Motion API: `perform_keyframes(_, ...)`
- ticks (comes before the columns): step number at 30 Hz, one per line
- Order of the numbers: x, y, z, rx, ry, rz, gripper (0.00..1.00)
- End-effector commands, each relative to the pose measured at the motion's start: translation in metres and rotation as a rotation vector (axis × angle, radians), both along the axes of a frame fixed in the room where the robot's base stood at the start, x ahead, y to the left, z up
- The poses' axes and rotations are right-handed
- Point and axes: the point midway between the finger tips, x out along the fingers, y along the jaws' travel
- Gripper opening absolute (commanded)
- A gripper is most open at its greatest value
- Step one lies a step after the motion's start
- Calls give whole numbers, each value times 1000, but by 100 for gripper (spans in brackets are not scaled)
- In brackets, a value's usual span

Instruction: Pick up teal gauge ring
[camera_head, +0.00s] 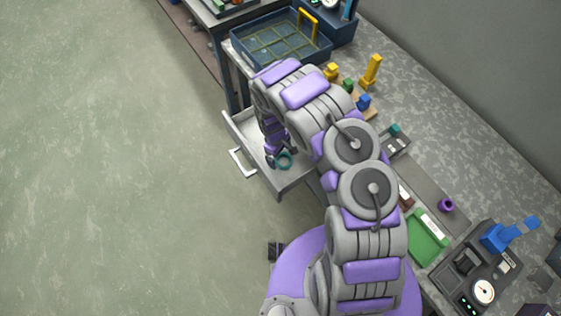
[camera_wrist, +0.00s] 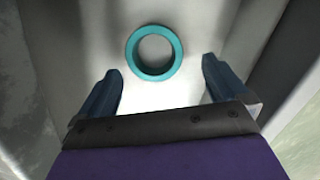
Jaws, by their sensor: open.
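The teal gauge ring (camera_head: 284,161) lies flat in the open drawer (camera_head: 290,181) in the head view. In the wrist view the teal ring (camera_wrist: 154,74) shows whole on the pale drawer bottom (camera_wrist: 172,95), just beyond my fingertips and roughly centred between them. My gripper (camera_wrist: 160,75) is open and empty, with its two blue-grey fingers apart on either side of the view. In the head view my gripper (camera_head: 276,158) is low over the drawer, right beside the ring. The exact height gap to the ring is hard to tell.
The drawer's walls rise around the ring, and a white handle (camera_head: 241,163) is on its front. A blue basket (camera_head: 280,43) sits on the bench. Yellow, green and blue pieces, a green tray (camera_head: 427,240) and a gauge device (camera_head: 484,291) line the bench. The floor at left is clear.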

Motion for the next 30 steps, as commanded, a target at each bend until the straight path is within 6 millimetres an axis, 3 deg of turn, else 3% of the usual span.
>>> perform_keyframes(1, -1, -3, -12, 2, 3, -3, 100)
perform_keyframes(6, -2, -7, -31, 4, 3, -2, 100)
perform_keyframes(13, -2, -1, -32, -3, -1, -2, 100)
perform_keyframes(30, -2, -5, -32, 3, 0, -2, 46)
